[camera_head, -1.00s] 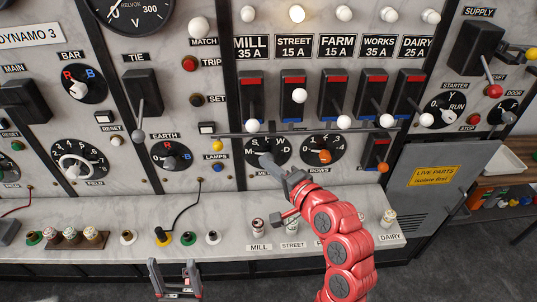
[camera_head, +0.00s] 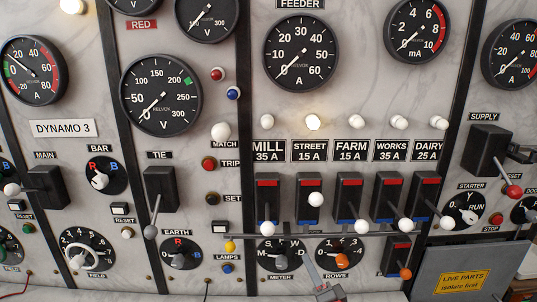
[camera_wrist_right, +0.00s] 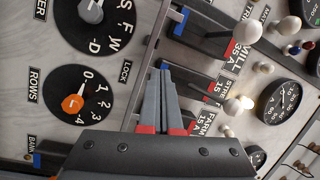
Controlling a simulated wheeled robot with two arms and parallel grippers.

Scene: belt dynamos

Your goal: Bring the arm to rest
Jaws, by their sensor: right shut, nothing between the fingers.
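My right gripper (camera_head: 308,262) shows at the bottom of the head view, in front of the panel between the METER dial (camera_head: 281,257) and the ROWS dial (camera_head: 338,253). Its fingers are together and empty; most of the arm is below the picture. In the right wrist view the shut grey fingers (camera_wrist_right: 163,85) with red bands point toward the feeder switches. The orange-knobbed ROWS dial (camera_wrist_right: 77,103) is left of them, and the grey-knobbed METER dial (camera_wrist_right: 94,22) is at upper left. Contact with the panel cannot be told. My left gripper is not in view.
A horizontal rail (camera_head: 380,235) crosses below the feeder switches, whose white-knobbed levers stick out. The STREET lever (camera_head: 316,199) stands higher than its neighbours, and the lamp above STREET (camera_head: 313,122) glows. A grey cabinet (camera_head: 425,285) with a yellow LIVE PARTS sign stands at lower right.

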